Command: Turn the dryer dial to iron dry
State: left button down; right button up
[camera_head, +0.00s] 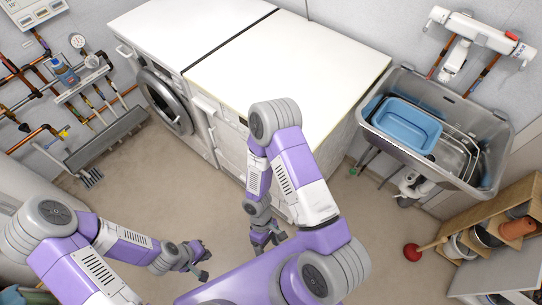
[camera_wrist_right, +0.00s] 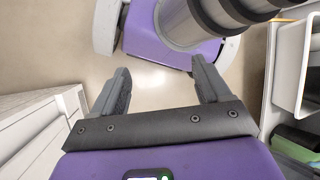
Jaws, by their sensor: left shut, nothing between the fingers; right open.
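Two white machines stand side by side against the back wall in the head view. The left machine (camera_head: 160,45) has a round grey door (camera_head: 165,100). The right machine (camera_head: 300,75) has its front partly hidden by my right arm. I cannot tell which is the dryer, and no dial can be made out. My left gripper (camera_head: 203,264) is shut and empty, low over the floor and away from both machines. My right gripper (camera_head: 266,243) hangs in front of the right machine. It is open and empty in the right wrist view (camera_wrist_right: 160,68).
A grey sink (camera_head: 492,165) holding a blue basin (camera_head: 410,127) stands at the right. Pipes and a grey wall rack (camera_head: 105,140) are at the left. The floor (camera_head: 190,205) before the machines is clear.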

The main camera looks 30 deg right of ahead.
jog(key=w+d+r+n+t+h, duration=0.35)
jog(key=w+d+n+h, duration=0.35)
jog(key=d+n+h, duration=0.5)
jog(key=w+a+r+n+t+h+p, duration=0.1)
jog(key=w+a+r+n+t+h, duration=0.15)
jog(key=w+r+t, duration=0.35)
jog(key=w+a+r+n+t+h, duration=0.2)
jog(key=w+r+t+h, duration=0.1)
jog(key=w, duration=0.4)
jog(key=x, duration=0.7)
jog(key=shift+w+d+r+t, duration=0.2)
jog(key=shift+w+d+t, duration=0.05)
jog(key=shift+d+t, duration=0.1)
jog(key=shift+c, duration=0.2)
jog(key=c, duration=0.9)
